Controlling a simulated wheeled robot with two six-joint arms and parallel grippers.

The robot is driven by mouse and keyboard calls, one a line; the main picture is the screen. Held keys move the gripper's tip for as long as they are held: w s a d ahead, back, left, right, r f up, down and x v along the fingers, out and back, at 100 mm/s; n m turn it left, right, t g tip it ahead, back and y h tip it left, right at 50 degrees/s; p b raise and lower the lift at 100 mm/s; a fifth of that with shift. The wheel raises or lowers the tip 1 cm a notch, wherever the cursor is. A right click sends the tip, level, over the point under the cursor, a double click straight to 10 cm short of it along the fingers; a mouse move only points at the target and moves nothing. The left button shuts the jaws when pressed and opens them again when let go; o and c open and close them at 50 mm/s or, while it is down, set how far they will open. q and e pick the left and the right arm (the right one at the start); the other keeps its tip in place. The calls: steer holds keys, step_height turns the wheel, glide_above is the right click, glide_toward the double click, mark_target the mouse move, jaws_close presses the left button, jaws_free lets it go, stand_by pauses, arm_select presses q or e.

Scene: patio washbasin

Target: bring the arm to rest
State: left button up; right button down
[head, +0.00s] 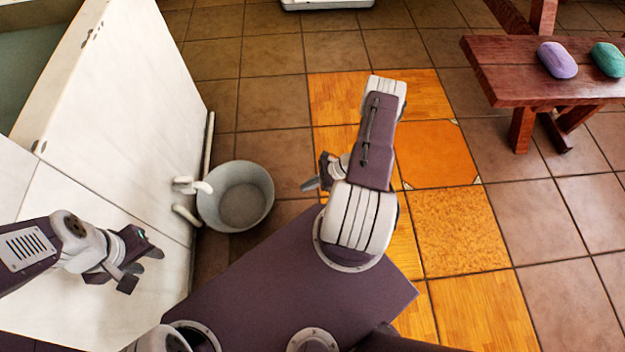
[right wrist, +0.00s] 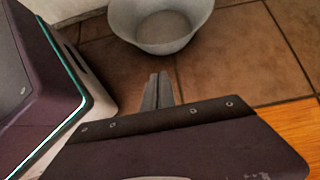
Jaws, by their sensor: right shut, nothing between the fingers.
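My right arm reaches forward over the tiled floor in the head view, folded above my dark base. Its gripper (head: 309,185) points left, toward the grey bucket. In the right wrist view the two grey fingers (right wrist: 157,90) lie together, shut and empty, above the floor. My left gripper (head: 144,261) is at the lower left of the head view, in front of the white basin cabinet. Its two grey fingertips look apart, with nothing seen between them.
A grey bucket (head: 236,196) stands on the floor by the white cabinet (head: 125,115), near two white taps (head: 192,186); the bucket also shows in the right wrist view (right wrist: 160,28). A wooden bench (head: 510,84) at right holds a purple soap (head: 557,60) and a green soap (head: 608,60).

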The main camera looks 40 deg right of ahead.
steer(key=shift+s+d+r, duration=0.3)
steer(key=shift+d+r, duration=0.1)
steer(key=shift+r, duration=0.05)
steer(key=w+a+r+n+p, duration=0.15)
steer(key=w+r+n, duration=0.25)
steer(key=w+r, duration=0.5)
steer(key=w+a+r+n+g+h+p, duration=0.1)
steer(key=a+r+n, duration=0.2)
steer(key=r, duration=0.3)
steer(key=w+a+r+n+g, duration=0.1)
steer(key=w+a+r+n, duration=0.1)
steer(key=a+r+n, duration=0.3)
steer(key=s+a+r+n+g+h+p, duration=0.1)
steer(key=s+a+r+n+g, duration=0.25)
steer(key=r, duration=0.65)
steer(key=s+a+r+n+t+h+p, duration=0.1)
steer(key=s+a+r+n+t+h, duration=0.15)
steer(key=s+r+n, duration=0.35)
steer(key=s+d+f+n+g+h, duration=0.1)
steer(key=s+d+f+n+h, duration=0.15)
steer(key=s, duration=0.45)
step_height(320, 180, up, 38)
steer(key=w+d+p, duration=0.1)
steer(key=p, duration=3.7)
steer(key=shift+d+r, duration=0.25)
steer(key=shift+d, duration=0.1)
